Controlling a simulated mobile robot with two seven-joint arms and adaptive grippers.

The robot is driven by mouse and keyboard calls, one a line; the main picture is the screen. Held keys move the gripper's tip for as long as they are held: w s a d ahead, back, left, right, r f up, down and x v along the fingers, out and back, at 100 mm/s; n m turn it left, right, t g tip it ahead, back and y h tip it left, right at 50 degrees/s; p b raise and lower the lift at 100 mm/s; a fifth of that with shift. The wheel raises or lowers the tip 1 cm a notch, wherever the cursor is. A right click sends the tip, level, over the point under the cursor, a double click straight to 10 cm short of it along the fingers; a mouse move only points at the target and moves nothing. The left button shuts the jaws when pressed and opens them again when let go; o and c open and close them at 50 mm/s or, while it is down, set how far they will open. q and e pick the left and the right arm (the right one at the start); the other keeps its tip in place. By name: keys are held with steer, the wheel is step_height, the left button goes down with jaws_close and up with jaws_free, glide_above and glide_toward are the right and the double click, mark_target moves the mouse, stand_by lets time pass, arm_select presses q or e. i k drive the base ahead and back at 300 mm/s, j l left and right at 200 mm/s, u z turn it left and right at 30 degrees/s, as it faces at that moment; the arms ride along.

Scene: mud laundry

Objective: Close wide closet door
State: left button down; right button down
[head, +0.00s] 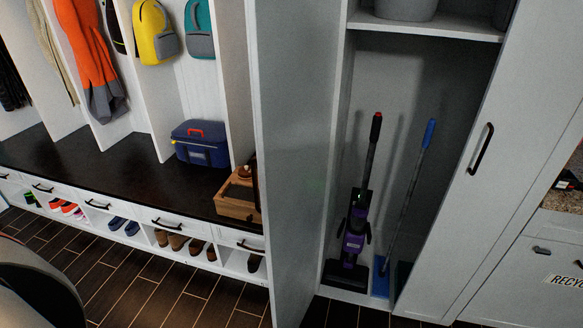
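The closet stands open right of centre, with its shelf (430,27) and grey back wall in view. A wide, plain pale panel (300,130), which looks like the closet door, stands swung outward at the left side of the opening. I see no handle on its visible face. Its lower end runs out of the picture at the bottom. To the right of the opening is a white door panel (510,165) with a dark vertical handle (481,148); it looks shut. Neither of my grippers is in view.
A purple vacuum (355,228) and a blue mop (408,200) stand inside the closet. A bench (110,185) with bags, coats and shoe cubbies lies left. A wooden crate (238,203) sits beside the panel.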

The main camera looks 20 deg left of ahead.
mark_target(293, 45)
steer(key=j+z, duration=0.15)
steer(key=j, duration=0.35)
steer(key=k+j+z, duration=0.2)
steer(key=j, duration=0.25)
steer(key=j+z, duration=0.3)
steer(key=j, duration=0.7)
steer(key=i+j, duration=0.1)
steer(key=j, duration=0.25)
steer(key=i+j+z, duration=0.1)
steer(key=j, duration=0.3)
